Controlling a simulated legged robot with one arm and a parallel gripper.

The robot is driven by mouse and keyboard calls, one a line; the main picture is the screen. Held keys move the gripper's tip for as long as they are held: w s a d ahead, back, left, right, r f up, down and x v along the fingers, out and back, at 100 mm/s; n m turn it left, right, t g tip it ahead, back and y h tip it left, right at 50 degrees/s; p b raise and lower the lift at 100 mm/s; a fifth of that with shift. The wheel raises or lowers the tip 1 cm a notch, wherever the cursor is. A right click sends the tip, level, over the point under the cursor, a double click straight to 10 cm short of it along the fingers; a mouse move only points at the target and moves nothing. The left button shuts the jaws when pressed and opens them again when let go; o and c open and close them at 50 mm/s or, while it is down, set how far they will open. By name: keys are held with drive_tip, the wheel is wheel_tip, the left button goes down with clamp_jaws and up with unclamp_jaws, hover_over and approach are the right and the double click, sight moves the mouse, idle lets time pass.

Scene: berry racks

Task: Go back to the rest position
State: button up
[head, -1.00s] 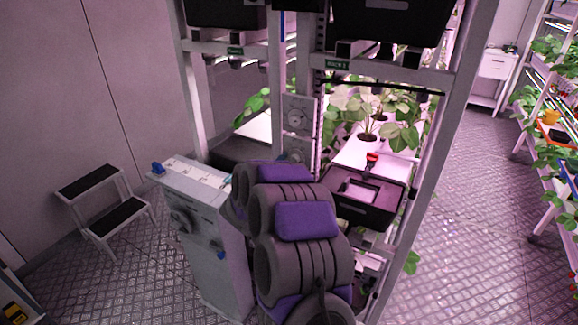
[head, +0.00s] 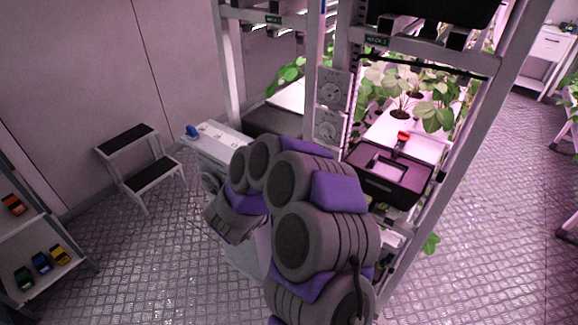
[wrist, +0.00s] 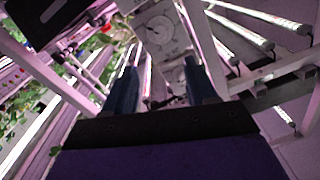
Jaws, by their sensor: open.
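My gripper (wrist: 160,78) shows in the wrist view as two dark blue fingers set well apart, with nothing between them. Beyond the fingers are a grey panel with a round dial (wrist: 158,32) and the rack posts. In the head view my arm is folded in front of the rack, with its grey and purple joints at the lower middle. Its end hangs at the left of the joints, and the fingertips cannot be made out there.
A grey cabinet (head: 222,142) stands close behind my arm. The rack holds a black crate (head: 392,190) and leafy plants (head: 433,108). A step stool (head: 140,165) and a shelf with small coloured items (head: 42,262) are at the left.

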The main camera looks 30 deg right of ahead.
drive_tip(key=shift+s+a, duration=0.2)
drive_tip(key=shift+a, duration=0.25)
drive_tip(key=w+a+r+n+t+y, duration=0.2)
drive_tip(key=w+a+n+t+y, duration=0.15)
drive_tip(key=a+y, duration=0.5)
drive_tip(key=w+a+r+n+t+y, duration=0.2)
drive_tip(key=w+a+r+n+y, duration=0.3)
drive_tip(key=a, duration=0.7)
drive_tip(key=s+a+f+n+g+y, duration=0.25)
drive_tip(key=s+a+y, duration=0.25)
drive_tip(key=s+a, duration=0.25)
drive_tip(key=s+f+n+g+y, duration=0.15)
drive_tip(key=s+n+g, duration=0.35)
drive_tip(key=s, duration=1)
drive_tip(key=s+d+g+h, duration=0.1)
drive_tip(key=s+d+g, duration=0.2)
drive_tip(key=s, duration=0.7)
drive_tip(key=s+d+n+g+h, duration=0.1)
drive_tip(key=s+d+g, duration=0.3)
drive_tip(key=s, duration=0.7)
drive_tip(key=shift+s+d+h, duration=0.3)
drive_tip(key=shift+d+h, duration=0.15)
drive_tip(key=shift+h, duration=0.25)
drive_tip(key=shift+w, duration=0.1)
